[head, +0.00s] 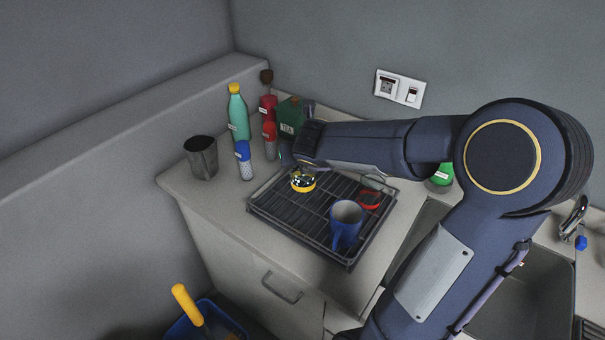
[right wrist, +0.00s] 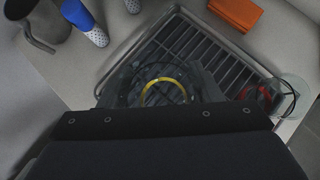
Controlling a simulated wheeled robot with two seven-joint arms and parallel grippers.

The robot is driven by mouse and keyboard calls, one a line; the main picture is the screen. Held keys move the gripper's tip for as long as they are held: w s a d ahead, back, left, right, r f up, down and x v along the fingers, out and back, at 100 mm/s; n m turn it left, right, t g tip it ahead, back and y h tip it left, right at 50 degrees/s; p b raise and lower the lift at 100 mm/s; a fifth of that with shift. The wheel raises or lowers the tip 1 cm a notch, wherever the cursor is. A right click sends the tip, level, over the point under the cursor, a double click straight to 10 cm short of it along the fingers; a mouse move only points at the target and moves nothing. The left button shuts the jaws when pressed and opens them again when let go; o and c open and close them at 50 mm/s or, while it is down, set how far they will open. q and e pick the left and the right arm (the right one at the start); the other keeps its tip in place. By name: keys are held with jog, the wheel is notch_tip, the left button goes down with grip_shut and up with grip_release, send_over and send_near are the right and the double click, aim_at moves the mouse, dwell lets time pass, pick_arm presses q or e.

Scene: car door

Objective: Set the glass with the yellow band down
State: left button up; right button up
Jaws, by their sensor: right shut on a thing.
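The glass with the yellow band (head: 303,182) is clear and shows at the back-left part of the black wire rack (head: 300,238). In the right wrist view its yellow band (right wrist: 163,82) appears as a ring between the fingers. My right gripper (head: 297,160) is shut on this glass, and my arm hides part of it in the head view. I cannot tell whether the glass touches the rack. A glass with a red band (head: 369,200) stands at the rack's right side and also shows in the right wrist view (right wrist: 268,97). My left gripper is not in view.
A blue mug (head: 346,226) stands on the rack's front right. A dark grey jug (head: 201,158), a blue-capped shaker (head: 244,162), a red shaker (head: 270,142) and a green bottle (head: 238,113) stand left and behind. The rack's front left is clear. A sink (head: 520,285) is right.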

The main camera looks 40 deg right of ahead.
jog(key=shift+w+d+f+b, duration=0.4)
jog(key=shift+w+f+b, duration=0.2)
jog(key=shift+f, duration=0.85)
jog(key=shift+w+d+f+b, duration=0.5)
jog(key=shift+w+f, duration=0.15)
jog(key=shift+f, duration=0.75)
jog(key=shift+w+d+f+b, duration=0.35)
jog(key=shift+w+f+b, duration=0.25)
jog(key=shift+f, duration=0.85)
jog(key=shift+f, duration=0.35)
jog(key=o, duration=1.2)
jog(key=shift+r, duration=0.1)
